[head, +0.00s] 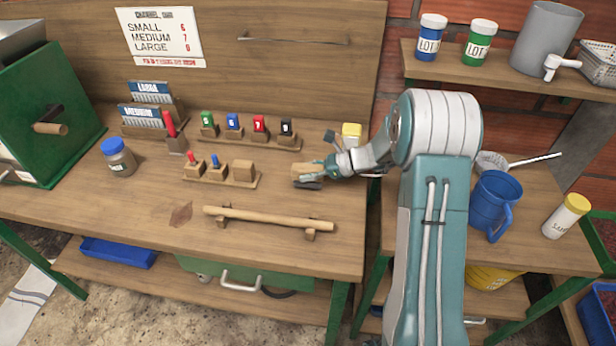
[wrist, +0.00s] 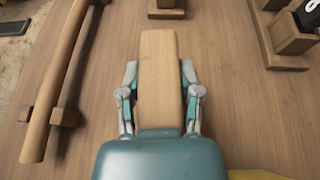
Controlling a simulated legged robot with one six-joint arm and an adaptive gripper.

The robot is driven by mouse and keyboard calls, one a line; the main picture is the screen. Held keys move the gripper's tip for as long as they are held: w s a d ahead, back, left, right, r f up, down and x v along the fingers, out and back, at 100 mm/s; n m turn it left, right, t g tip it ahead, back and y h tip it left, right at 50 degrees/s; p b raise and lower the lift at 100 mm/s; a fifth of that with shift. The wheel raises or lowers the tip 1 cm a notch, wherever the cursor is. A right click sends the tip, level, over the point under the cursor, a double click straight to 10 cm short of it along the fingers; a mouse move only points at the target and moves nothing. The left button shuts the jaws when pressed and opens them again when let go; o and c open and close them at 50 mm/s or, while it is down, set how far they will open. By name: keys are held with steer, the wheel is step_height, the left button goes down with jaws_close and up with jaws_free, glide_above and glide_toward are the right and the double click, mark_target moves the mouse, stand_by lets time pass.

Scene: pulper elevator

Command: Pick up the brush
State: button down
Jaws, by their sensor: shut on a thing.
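The brush (head: 300,170) is a light wooden block with a dark strip below it, at the right part of the workbench in the head view. In the wrist view the brush (wrist: 158,50) is a long plain wooden bar, pointing away from the palm. My gripper (head: 313,173) is shut on it, and in the wrist view the fingers of my gripper (wrist: 159,85) lie along both its sides. The underside of the brush is hidden in the wrist view. I cannot tell whether it touches the bench top.
A wooden rail (head: 268,219) on two supports lies nearer the bench front. A small wooden stand (head: 220,178) is left of my gripper, with a row of colored stamps (head: 245,127) behind. A yellow-and-white container (head: 351,133) stands close behind my wrist. Bare bench lies around the brush.

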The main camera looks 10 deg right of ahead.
steer(key=a+r, duration=1.1)
steer(key=a, duration=0.3)
steer(key=shift+s, duration=0.45)
steer(key=c, duration=1.2)
jaws_free()
steer(key=shift+c, duration=0.5)
steer(key=shift+s, duration=0.1)
